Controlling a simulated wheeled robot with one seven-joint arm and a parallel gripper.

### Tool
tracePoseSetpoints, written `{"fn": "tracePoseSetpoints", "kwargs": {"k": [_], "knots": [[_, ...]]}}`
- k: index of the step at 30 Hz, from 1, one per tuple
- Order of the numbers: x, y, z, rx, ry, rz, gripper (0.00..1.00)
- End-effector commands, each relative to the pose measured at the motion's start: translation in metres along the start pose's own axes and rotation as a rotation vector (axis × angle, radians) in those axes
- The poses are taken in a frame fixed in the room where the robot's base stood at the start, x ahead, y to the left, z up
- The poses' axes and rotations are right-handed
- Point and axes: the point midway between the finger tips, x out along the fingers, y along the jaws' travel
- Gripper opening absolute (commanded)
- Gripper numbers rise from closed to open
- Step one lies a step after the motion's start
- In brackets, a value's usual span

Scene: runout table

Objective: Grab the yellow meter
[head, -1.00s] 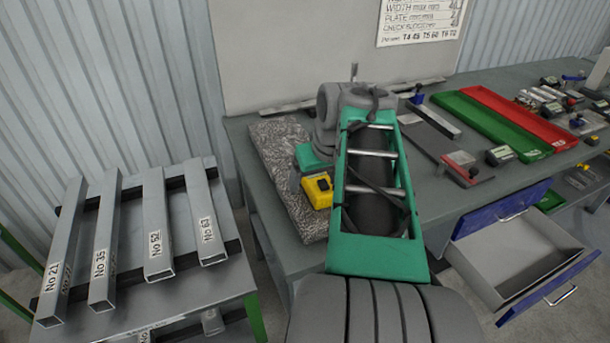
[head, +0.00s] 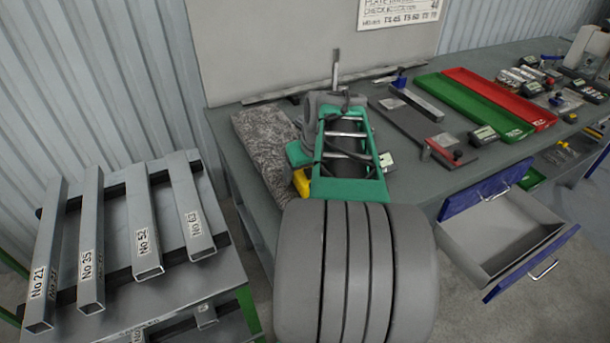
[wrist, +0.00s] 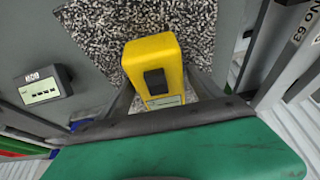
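The yellow meter (wrist: 150,62) lies on the speckled slab, with a dark window and a small pale display facing the wrist camera. In the head view, only a yellow part of the meter (head: 301,182) shows beside my green arm link; the rest is hidden. My gripper (wrist: 163,84) is at the near end of the meter in the wrist view, its two grey fingers apart, one on each side of it. I cannot tell whether either finger touches the meter. In the head view my arm hides the fingers.
The speckled slab (head: 262,135) lies at the table's left end. A dark digital gauge (wrist: 43,86) lies near the meter on the grey tabletop. Numbered steel tubes (head: 95,235) sit on a rack at left. An open blue-fronted drawer (head: 500,232) juts out at right.

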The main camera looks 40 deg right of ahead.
Motion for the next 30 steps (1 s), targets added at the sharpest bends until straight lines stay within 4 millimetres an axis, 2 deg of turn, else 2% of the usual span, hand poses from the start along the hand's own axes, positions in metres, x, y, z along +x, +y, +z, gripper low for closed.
{"fn": "tracePoseSetpoints", "kwargs": {"k": [2,25,30], "knots": [[-0.0001,-0.0003,0.0000,0.000,0.000,0.000,0.68],[-0.0003,-0.0006,-0.0001,-0.001,0.000,0.000,0.05],[-0.0009,-0.0004,-0.0007,-0.001,0.001,0.000,0.05]]}}
